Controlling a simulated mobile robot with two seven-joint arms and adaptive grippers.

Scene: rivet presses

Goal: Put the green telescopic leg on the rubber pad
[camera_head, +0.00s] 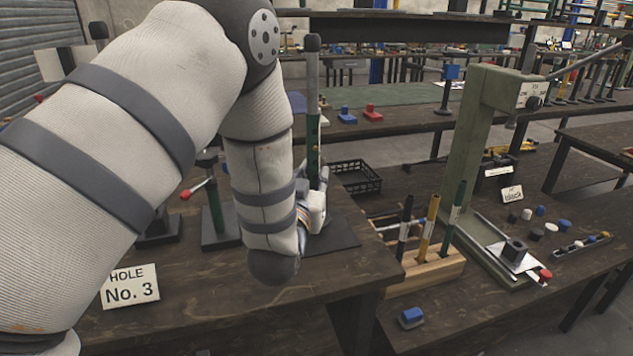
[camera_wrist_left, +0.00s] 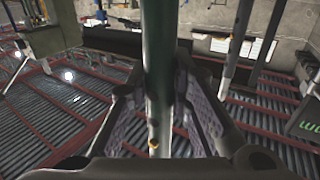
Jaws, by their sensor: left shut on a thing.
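The green telescopic leg (camera_head: 313,140) stands upright, with a grey upper tube, a dark top and a green lower tube. My left gripper (camera_head: 316,190) is shut on it, low on the leg. In the left wrist view the leg (camera_wrist_left: 158,75) runs between the fingers of my left gripper (camera_wrist_left: 160,120). The rubber pad (camera_head: 343,236) is a flat black sheet on the table, under and beside the gripper. My arm hides part of the pad and the leg's lower end, so I cannot tell whether the leg touches the pad. My right gripper is not in view.
A "HOLE No. 3" sign (camera_head: 130,287) stands at the table's front left. A wooden rack (camera_head: 430,272) with several upright legs is right of the table. A green press (camera_head: 480,130) stands behind it. A black basket (camera_head: 356,178) lies beyond the pad.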

